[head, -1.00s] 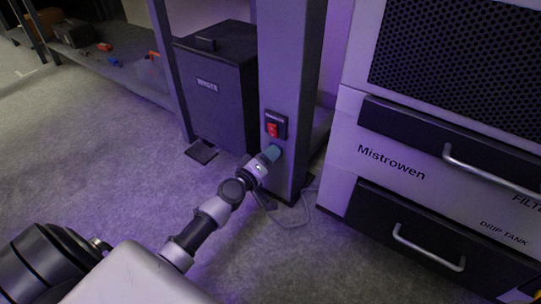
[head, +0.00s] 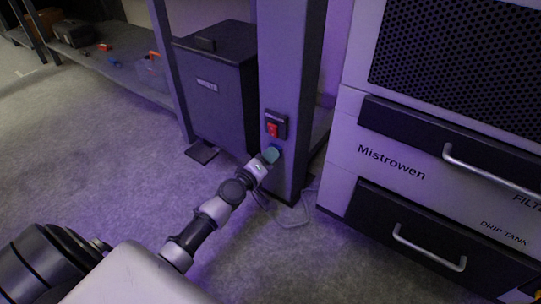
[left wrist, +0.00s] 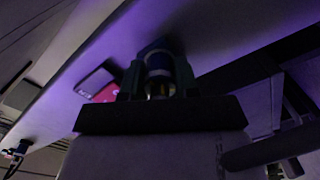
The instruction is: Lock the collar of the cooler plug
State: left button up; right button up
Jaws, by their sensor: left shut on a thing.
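My left gripper (head: 269,156) reaches the front face of the grey post (head: 290,90), just below a red switch (head: 273,129). In the left wrist view its two dark teal fingers (left wrist: 159,80) are shut on the cooler plug (left wrist: 158,64), a short cylinder with a blue and pale band and a metallic lower part. The plug points at the post face. The fingers hide its front end and the socket, so I cannot tell how the collar sits. The right gripper is not in view.
A pale cable (head: 294,224) hangs in a loop by the post's foot. A dark box (head: 215,90) stands behind the post at left. A white cabinet (head: 385,190) with dark drawers and bar handles stands close at right. The floor at left is clear.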

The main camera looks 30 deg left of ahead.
pick_arm(q)
jog(key=shift+m, duration=1)
jog(key=shift+w+m, duration=0.1)
jog(key=shift+m, duration=0.3)
jog(key=shift+c, duration=0.4)
jog(key=shift+r+m, duration=0.1)
jog(key=shift+m, duration=1.3)
grip_shut()
jog(key=shift+w, duration=0.1)
jog(key=shift+r+m+p, duration=0.15)
jog(key=shift+m+p, duration=0.5)
jog(key=shift+m, duration=0.05)
jog(key=shift+w+m, duration=0.1)
jog(key=shift+m, duration=0.6)
